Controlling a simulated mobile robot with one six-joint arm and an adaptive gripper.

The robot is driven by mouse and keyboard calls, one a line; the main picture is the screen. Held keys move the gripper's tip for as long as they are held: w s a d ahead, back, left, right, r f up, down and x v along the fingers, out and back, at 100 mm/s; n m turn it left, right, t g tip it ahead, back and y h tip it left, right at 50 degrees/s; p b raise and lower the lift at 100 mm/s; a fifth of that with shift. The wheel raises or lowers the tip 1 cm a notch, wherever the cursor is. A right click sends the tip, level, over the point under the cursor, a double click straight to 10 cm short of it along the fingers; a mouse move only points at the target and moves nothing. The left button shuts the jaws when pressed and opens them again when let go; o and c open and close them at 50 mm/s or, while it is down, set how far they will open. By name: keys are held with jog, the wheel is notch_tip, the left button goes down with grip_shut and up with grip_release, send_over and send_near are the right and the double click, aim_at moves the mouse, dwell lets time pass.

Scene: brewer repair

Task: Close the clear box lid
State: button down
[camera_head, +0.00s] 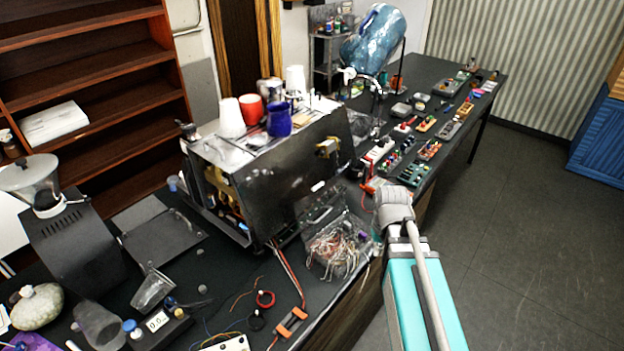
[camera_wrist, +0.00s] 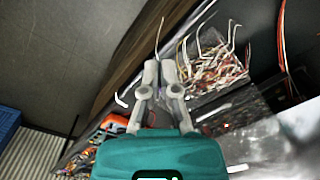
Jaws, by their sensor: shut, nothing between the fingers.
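The clear box (camera_head: 357,262) stands at the near edge of the dark counter, in front of the brewer. It is full of tangled coloured wires, and its top is open. What looks like its clear lid (camera_head: 322,212) stands raised at the box's back side; its exact angle is hard to tell. In the wrist view the wire-filled box (camera_wrist: 222,82) is to the upper right of my gripper (camera_wrist: 161,66). The fingers are together and empty, beside the box and apart from it as far as I can see. In the head view my arm hides the gripper.
The brewer (camera_head: 285,180) with its dark panel stands behind the box, with cups on top. Several small parts and terminal blocks (camera_head: 405,160) lie along the counter to the right. Floor is clear at right.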

jog(key=w+a+r+n+p, duration=0.4)
jog(key=w+a+r+p, duration=0.2)
jog(key=w+a, duration=0.3)
jog(key=w+a+r+n+p, duration=0.4)
jog(key=w+a+r+p, duration=0.3)
jog(key=w+a, duration=0.3)
jog(key=w+r, duration=0.1)
jog(key=w, duration=0.3)
jog(key=shift+a+n+y, duration=0.25)
jog(key=shift+n+y, duration=0.05)
jog(key=shift+w+f, duration=0.1)
jog(key=shift+f, duration=0.05)
jog(key=f+b, duration=0.9)
jog(key=b, duration=0.1)
jog(key=shift+w+a+f, duration=0.25)
jog(key=shift+f, duration=0.1)
jog(key=shift+s, duration=0.1)
jog(key=shift+s+d+r+t+y, duration=0.15)
jog(key=shift+s+d+t+y, duration=0.15)
jog(key=shift+d+t, duration=0.15)
